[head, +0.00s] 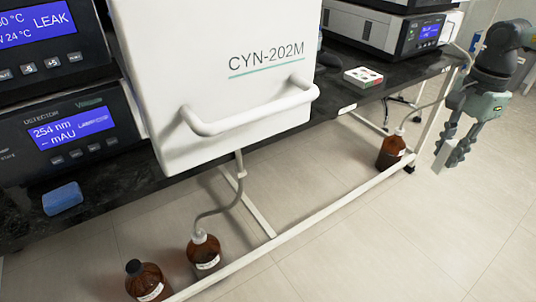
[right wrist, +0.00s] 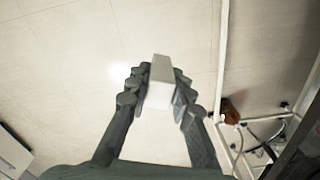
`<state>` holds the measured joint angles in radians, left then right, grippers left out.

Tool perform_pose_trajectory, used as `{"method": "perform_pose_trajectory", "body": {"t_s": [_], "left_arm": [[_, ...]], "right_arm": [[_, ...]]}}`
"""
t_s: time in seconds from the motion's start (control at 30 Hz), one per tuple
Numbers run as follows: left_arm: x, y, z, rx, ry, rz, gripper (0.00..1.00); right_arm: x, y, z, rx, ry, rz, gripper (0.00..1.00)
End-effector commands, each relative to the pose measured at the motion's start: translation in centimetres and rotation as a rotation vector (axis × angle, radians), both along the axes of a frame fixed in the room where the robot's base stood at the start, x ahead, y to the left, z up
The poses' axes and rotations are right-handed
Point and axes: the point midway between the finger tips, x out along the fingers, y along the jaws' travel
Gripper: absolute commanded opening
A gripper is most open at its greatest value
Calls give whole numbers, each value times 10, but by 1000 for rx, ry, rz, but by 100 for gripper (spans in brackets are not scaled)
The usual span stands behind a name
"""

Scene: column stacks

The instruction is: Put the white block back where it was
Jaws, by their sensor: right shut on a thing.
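The white block (right wrist: 160,82) is held between the two fingers of my right gripper (right wrist: 159,95) in the right wrist view. In the head view my right gripper (head: 455,150) hangs at the far right, beyond the bench's end and over the floor. The block shows there as a small pale piece (head: 441,157) between the fingers, partly hidden by them. My left gripper does not show in either view.
A black bench (head: 340,95) carries instruments, a white CYN-202M unit (head: 220,85), a blue block (head: 62,198) and a small white rack (head: 363,77). Brown bottles (head: 391,152) (head: 204,256) stand on the floor by a white rail (head: 300,226). The floor at right is clear.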

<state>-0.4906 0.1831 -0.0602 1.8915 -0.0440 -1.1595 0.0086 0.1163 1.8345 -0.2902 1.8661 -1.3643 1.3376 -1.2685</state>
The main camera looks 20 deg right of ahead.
Motion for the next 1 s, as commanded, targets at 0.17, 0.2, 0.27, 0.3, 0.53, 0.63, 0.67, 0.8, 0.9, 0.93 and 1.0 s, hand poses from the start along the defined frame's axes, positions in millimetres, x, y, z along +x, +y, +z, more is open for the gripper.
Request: {"method": "perform_pose_trajectory", "body": {"t_s": [0.17,0.2,0.27,0.3,0.53,0.63,0.67,0.8,0.9,0.93,1.0], "left_arm": [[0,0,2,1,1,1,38],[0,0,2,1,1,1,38],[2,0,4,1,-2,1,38],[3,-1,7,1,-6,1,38],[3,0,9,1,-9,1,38],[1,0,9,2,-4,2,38],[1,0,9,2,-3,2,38],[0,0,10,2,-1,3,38],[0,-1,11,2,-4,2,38],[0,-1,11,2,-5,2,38],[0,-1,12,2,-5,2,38]], "right_arm": [[-1,-9,8,-4,3,-53,5],[-1,-12,12,-5,1,-74,5],[-1,-16,17,-4,0,-103,5],[-1,-15,16,5,-2,-103,5],[-1,-17,21,8,-3,-124,5],[0,-18,23,7,-3,-134,5],[0,-19,24,5,-3,-136,5],[0,-21,26,3,-1,-151,5],[0,-22,28,4,-2,-161,5],[0,-23,29,3,-1,-164,5],[0,-23,30,4,-2,-170,5]]}}
